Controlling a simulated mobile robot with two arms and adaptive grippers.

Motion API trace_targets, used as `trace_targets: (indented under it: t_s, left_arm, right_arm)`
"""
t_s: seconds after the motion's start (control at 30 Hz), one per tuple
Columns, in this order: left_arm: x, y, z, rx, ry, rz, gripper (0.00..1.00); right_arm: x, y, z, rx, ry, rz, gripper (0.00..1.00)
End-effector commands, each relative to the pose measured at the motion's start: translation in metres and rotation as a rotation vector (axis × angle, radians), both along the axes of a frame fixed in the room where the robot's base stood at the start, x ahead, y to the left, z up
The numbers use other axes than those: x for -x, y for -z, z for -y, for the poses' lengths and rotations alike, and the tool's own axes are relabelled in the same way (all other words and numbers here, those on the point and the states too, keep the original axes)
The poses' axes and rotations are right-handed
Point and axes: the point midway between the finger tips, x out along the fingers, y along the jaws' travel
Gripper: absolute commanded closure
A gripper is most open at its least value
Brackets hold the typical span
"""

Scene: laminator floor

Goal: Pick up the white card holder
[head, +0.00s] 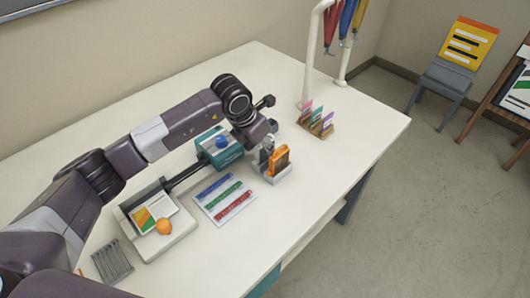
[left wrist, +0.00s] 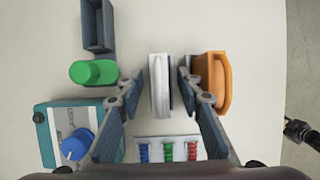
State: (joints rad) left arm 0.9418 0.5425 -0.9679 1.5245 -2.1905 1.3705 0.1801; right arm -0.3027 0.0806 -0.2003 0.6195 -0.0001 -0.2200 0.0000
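The white card holder (head: 275,175) stands on the table in the head view, below my left gripper (head: 268,146). In the left wrist view, the holder (left wrist: 160,85) is upright between the fingers of my left gripper (left wrist: 160,92). The fingers are open, with a narrow gap on each side of it. An orange piece (head: 279,158) is close by the holder; in the left wrist view it (left wrist: 222,82) stands just outside the right finger. A dark part at the right edge of the left wrist view, over the floor, looks like my right gripper (left wrist: 298,130); its fingers are unclear.
A teal device with a blue knob (left wrist: 77,147) and a green knob (left wrist: 94,73) are left of the gripper. A sheet with coloured combs (head: 225,197) lies nearby. A wooden card rack (head: 318,128) and white stand (head: 308,65) are behind. The table's right front is clear.

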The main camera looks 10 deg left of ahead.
Motion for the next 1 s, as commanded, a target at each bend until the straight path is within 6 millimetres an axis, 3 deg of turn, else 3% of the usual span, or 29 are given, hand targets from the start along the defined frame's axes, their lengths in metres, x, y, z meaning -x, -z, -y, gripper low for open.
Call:
trace_targets:
  t_s: [0.1,0.4,0.77,1.0]
  left_arm:
    - [0.000,0.000,0.000,0.000,0.000,0.000,0.68]
    - [0.000,0.000,0.000,0.001,0.000,-0.001,1.00]
    - [0.000,-0.002,0.000,0.001,0.000,0.002,1.00]
    - [-0.001,-0.020,0.000,0.002,0.000,0.005,1.00]
  right_arm:
    - [0.000,0.000,-0.002,-0.002,0.001,0.001,0.60]
    - [-0.002,0.000,-0.003,-0.004,0.001,0.002,0.60]
    - [-0.003,0.001,-0.003,-0.004,0.002,0.003,0.60]
    - [-0.003,0.006,-0.001,-0.002,0.001,0.004,0.60]
